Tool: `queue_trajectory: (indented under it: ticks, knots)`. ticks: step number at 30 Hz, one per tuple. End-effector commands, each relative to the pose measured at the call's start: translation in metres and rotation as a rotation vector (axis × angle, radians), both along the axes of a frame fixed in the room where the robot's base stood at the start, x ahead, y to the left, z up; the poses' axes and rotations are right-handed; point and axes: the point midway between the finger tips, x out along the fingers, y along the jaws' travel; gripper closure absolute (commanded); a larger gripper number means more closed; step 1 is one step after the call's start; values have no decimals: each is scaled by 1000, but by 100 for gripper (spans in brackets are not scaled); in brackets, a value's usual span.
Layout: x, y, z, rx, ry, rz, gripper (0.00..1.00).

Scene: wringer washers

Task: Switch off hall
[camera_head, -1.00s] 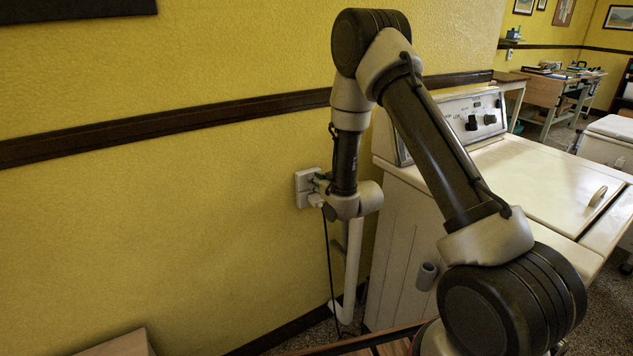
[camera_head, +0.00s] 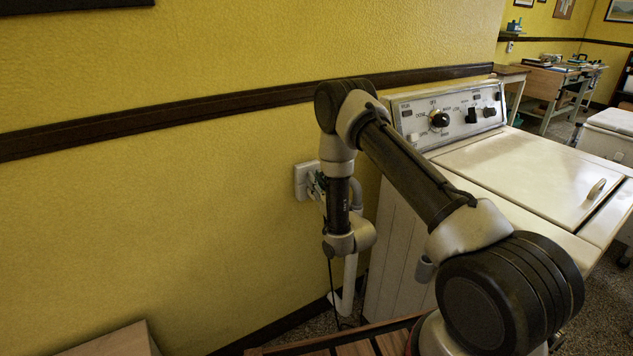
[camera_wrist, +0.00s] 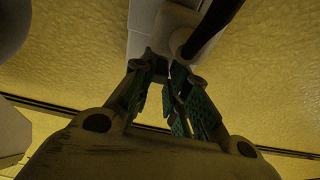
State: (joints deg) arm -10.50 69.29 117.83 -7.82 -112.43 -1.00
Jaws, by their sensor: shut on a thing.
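A white wall fitting (camera_head: 301,183) is on the yellow wall left of the washer. In the wrist view its pale plates (camera_wrist: 142,22) are at the top, with a pale plug (camera_wrist: 172,28) and its black cord (camera_wrist: 208,28) beside them. I can read no "hall" label.
A white washer (camera_head: 400,250) with a knobbed control panel (camera_head: 452,115) stands close on the right. A dark rail (camera_head: 200,114) runs along the wall above. A brown box edge (camera_head: 110,342) is at bottom left. The wall left is clear.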

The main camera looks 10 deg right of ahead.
Motion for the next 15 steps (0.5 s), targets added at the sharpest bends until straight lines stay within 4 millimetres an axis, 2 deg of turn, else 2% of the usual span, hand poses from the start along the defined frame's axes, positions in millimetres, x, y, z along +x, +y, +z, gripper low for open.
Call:
queue_trajectory:
  ticks: [11,12,15]
  knots:
    - [0,0,-1,1,-2,0,100]
    - [0,0,-1,1,-2,0,77]
    - [0,0,-1,1,-2,0,62]
